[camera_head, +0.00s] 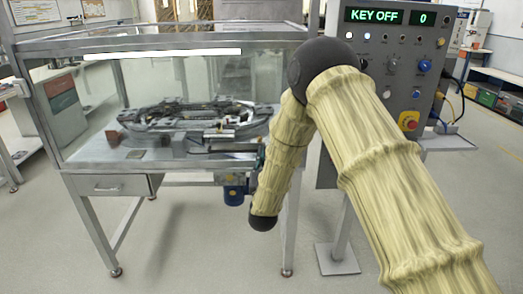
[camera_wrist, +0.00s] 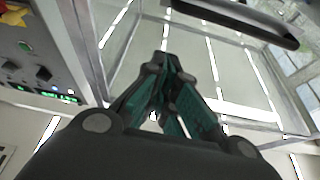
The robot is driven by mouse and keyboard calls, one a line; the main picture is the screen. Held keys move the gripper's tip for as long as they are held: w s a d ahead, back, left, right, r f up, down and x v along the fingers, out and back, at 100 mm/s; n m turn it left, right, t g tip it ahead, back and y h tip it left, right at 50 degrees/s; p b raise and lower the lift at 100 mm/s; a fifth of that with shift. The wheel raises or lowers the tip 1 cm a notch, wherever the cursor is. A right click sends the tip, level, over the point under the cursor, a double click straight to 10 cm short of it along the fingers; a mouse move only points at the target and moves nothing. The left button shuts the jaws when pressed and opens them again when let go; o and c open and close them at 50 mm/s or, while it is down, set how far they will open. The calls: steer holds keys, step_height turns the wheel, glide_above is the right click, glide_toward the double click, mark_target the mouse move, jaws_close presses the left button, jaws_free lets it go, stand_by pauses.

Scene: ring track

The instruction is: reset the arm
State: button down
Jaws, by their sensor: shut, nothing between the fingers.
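My arm (camera_head: 385,165) shows in the head view, clad in a pale, bamboo-like cover with dark joints. It rises from the lower right, bends at a dark elbow and hangs down in front of the right end of the glass-sided ring track bench. My gripper (camera_wrist: 168,68) shows in the wrist view with its teal and dark fingers drawn together and nothing between them. In the head view I cannot make the gripper out clearly behind the arm. The ring track (camera_head: 200,120) lies on the bench top inside the enclosure.
A grey control panel (camera_head: 395,65) reading KEY OFF and 0 stands right of the bench, partly behind my arm. It also shows at the left in the wrist view (camera_wrist: 35,60). The enclosure's metal frame (camera_head: 160,42) is close to my arm. Open floor lies in front of the bench.

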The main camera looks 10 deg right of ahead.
steer(key=s+d+f+n+g+y+p, duration=0.15)
steer(key=s+f+g, duration=0.25)
steer(key=s+f, duration=0.4)
steer(key=s+d+f+g+p, duration=0.1)
steer(key=s+d+f+g, duration=0.15)
steer(key=s+f, duration=0.6)
steer(key=s+d+f+g+y+p, duration=0.15)
steer(key=s+f+g, duration=0.3)
steer(key=f, duration=0.65)
steer(key=s+d+f+g+p, duration=0.1)
steer(key=s+f+g, duration=0.1)
steer(key=s, duration=1)
steer(key=s+d+f+g, duration=0.2)
steer(key=s+g, duration=0.3)
steer(key=s, duration=0.8)
steer(key=s+d+f+g+p, duration=0.1)
steer(key=s+d+f+g, duration=0.1)
steer(key=s, duration=1)
steer(key=shift+s+f+g+p, duration=0.2)
steer(key=shift+f+g+p, duration=0.15)
steer(key=shift+f+g, duration=0.65)
steer(key=shift+r, duration=0.1)
